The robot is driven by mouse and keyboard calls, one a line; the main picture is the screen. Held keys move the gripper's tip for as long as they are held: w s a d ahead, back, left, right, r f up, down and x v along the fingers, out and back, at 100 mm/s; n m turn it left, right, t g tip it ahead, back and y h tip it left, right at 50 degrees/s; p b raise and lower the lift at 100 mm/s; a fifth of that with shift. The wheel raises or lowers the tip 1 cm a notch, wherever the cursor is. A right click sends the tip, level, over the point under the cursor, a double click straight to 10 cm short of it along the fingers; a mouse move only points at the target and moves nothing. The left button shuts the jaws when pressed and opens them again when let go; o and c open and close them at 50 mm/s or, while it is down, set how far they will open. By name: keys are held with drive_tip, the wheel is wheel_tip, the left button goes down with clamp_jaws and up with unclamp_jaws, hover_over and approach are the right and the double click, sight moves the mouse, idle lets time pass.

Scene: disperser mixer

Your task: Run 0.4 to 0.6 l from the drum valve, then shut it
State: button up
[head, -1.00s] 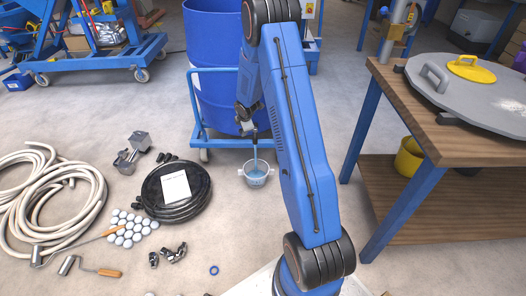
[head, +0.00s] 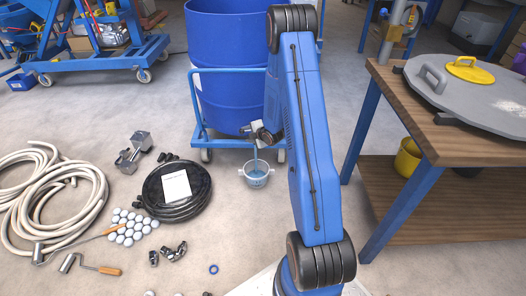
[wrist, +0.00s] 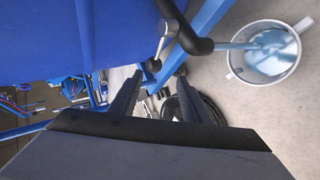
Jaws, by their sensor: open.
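Pale blue liquid runs from the spout into a white two-handled bucket (wrist: 232,62), which also shows on the floor in the head view (head: 256,181). Liquid covers the bucket's bottom; I cannot read its level. My gripper (wrist: 158,80) is open and empty, its fingers just short of the lever. In the head view my arm hides part of the valve.
A black coiled hose (head: 203,190) with a white sheet lies left of the bucket. A beige hose (head: 98,190), rollers and several pale balls lie further left. A wooden workbench (head: 440,125) with a grey lid (head: 480,90) stands at the right. Floor around the bucket's front is clear.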

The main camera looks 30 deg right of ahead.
drive_tip(key=s+d+f+n+t+y, duration=0.1)
drive_tip(key=s+d+f+t, duration=0.1)
drive_tip(key=s+t, duration=0.4)
drive_tip(key=shift+s+f+t, duration=0.4)
drive_tip(key=shift+s+f, duration=0.25)
drive_tip(key=shift+s, duration=1.85)
